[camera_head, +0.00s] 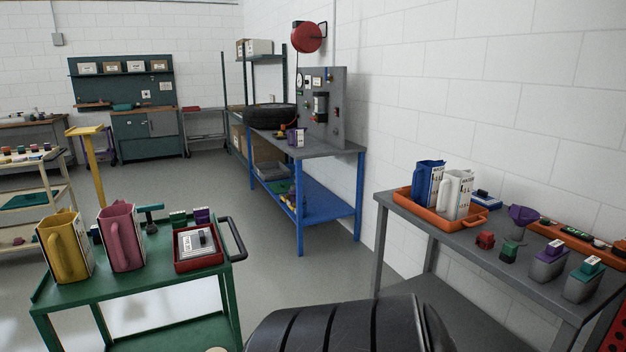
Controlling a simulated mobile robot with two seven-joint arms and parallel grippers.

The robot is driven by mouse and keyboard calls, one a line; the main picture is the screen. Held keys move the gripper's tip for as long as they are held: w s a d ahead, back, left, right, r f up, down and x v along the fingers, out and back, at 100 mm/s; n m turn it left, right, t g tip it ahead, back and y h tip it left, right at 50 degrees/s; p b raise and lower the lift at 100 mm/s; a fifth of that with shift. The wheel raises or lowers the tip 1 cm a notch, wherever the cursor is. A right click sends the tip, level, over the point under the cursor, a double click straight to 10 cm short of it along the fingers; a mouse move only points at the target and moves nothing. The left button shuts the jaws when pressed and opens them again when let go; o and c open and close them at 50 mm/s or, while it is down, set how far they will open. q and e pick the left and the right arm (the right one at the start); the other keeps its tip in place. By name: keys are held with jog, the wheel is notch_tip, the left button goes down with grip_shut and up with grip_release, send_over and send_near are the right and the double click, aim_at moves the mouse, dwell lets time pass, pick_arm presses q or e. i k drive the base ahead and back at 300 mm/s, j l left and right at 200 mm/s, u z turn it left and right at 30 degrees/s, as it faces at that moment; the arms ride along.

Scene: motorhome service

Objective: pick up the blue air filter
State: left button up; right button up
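A small flat blue item with a pale top (486,200) lies at the back of the grey bench (461,228) on the right, against the wall. It looks like the blue air filter, but it is small and partly hidden behind a white jug (458,194), so I cannot be sure. Neither of my grippers shows in the head view.
An orange tray (409,206) holds the white jug and a blue jug (427,182). Small coloured items stand on the bench's right. A green cart (130,275) carries yellow and pink jugs and a red-framed item (199,262). A black ribbed shape (345,325) fills the bottom.

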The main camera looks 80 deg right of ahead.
aim_at(480, 198)
jog(key=l+z, duration=0.15)
jog(key=z, duration=0.3)
jog(key=l+z, duration=0.15)
jog(key=z, duration=0.25)
jog(key=l+z, duration=0.15)
jog(key=z, duration=0.3)
jog(key=l+z, duration=0.15)
jog(key=z, duration=0.3)
jog(key=i+l+z, duration=0.2)
jog(key=l+z, duration=0.2)
jog(key=i+l+z, duration=0.2)
jog(key=l+z, duration=0.15)
jog(key=i+l+z, duration=0.25)
jog(key=z, duration=0.15)
jog(key=i+l+z, duration=0.2)
jog(key=z, duration=0.2)
jog(key=i+l, duration=0.15)
jog(key=i, duration=0.35)
jog(key=i+l, duration=0.15)
jog(key=i, duration=0.4)
